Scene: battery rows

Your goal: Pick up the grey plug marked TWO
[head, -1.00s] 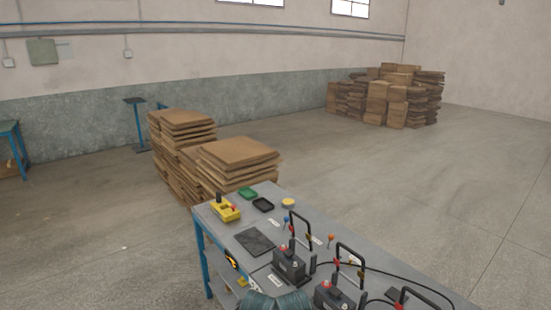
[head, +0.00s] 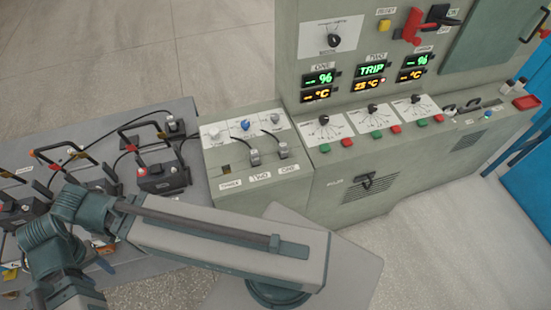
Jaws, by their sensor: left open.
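The grey plug marked TWO (head: 254,157) stands in the sloped front of the grey cabinet, behind its TWO label, with a dark cable rising from it. A similar grey plug marked ONE (head: 282,150) stands just to its right. My left arm crosses the lower part of the head view, below the plugs. My left gripper (head: 72,293) is low at the left edge region, well apart from the plugs; its fingers hardly show. It is open. My right gripper is out of view.
A dark opening (head: 226,168) sits left of plug TWO. Knobs (head: 245,125) stand above the plugs. The taller console (head: 360,190) rises at the right, its middle display reading TRIP. Black battery units with handles (head: 162,178) stand on the grey bench at left.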

